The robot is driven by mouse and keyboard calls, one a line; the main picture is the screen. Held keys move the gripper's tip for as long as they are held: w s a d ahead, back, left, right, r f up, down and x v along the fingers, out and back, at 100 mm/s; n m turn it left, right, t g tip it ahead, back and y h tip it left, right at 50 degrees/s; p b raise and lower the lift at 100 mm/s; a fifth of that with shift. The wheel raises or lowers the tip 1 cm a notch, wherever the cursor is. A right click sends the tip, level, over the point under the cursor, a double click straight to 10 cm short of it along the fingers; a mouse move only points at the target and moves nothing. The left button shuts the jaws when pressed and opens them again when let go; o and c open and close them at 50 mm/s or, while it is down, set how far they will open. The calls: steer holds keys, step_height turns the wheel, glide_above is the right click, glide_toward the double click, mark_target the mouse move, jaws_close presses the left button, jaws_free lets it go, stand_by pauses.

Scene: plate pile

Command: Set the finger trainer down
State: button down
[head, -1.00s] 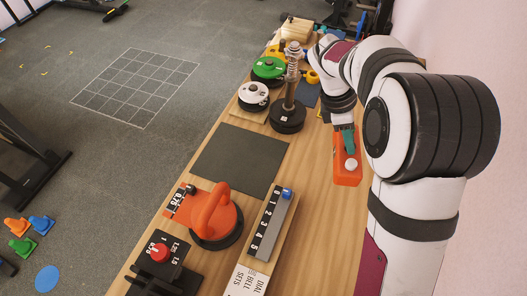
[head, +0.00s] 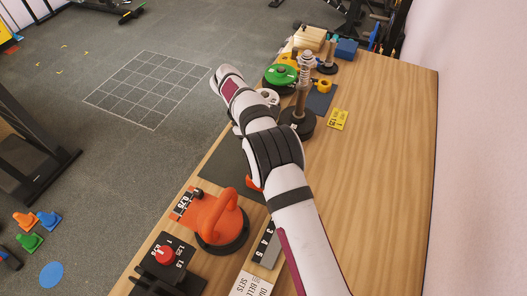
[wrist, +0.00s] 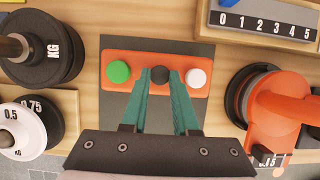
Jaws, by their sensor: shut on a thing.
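The finger trainer (wrist: 183,85) is an orange bar with green, black and white buttons in the wrist view. My gripper (wrist: 160,78) is shut on its middle, its teal fingers on either side of the black button. The bar is over the dark mat (wrist: 203,115), lying crosswise in the picture; I cannot tell whether it touches the mat. In the head view, my arm hides my gripper and almost all of the trainer; a small orange piece (head: 253,182) shows beside the arm, over the mat (head: 216,165).
An orange handled suction cup (head: 217,222) stands close in front of the mat, beside a numbered slider (wrist: 265,22). Weight plates and a spring post (head: 299,110) stand behind the mat. A red-knobbed dial (head: 165,254) is at the near end. The table's right side is clear.

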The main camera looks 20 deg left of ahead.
steer(key=shift+f, duration=0.3)
steer(key=c, duration=0.7)
jaws_free()
steer(key=shift+f, duration=0.1)
